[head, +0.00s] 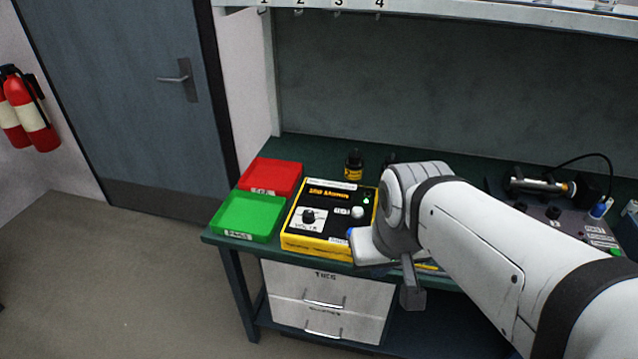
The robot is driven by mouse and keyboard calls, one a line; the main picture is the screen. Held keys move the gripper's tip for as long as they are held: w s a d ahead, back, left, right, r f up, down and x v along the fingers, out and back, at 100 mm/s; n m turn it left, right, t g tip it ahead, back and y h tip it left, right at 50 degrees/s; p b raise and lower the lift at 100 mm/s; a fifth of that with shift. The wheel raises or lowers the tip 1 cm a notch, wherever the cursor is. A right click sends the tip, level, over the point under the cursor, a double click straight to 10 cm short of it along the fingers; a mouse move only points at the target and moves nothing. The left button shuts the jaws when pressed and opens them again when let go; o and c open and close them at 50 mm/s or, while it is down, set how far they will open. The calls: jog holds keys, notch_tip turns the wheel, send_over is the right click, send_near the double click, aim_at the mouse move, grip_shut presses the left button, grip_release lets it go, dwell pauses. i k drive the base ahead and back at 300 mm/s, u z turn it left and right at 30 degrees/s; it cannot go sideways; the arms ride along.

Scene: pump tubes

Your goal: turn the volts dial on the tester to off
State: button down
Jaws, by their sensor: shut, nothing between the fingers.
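The tester (328,246) is a yellow box with a black top face, lying on the green bench to the left of my arm. Its volts dial (308,216) is a black knob on a white label at the left of the face. The pointer's setting is too small to read. My gripper (412,297) seems to be the grey piece hanging below my wrist, in front of the bench edge. It is shut, empty and apart from the dial, to its right and lower in the picture. My wrist covers the tester's right edge.
A green tray (243,235) and a red tray (270,163) stand left of the tester. A small black and yellow bottle (354,165) stands behind it. A grey device with a cable (555,213) is at the right. Drawers (327,292) are below the bench top.

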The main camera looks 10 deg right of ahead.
aim_at(308, 218)
jog(key=k, duration=0.65)
jog(key=u, duration=0.45)
jog(key=i, duration=1.45)
jog(key=z, duration=0.55)
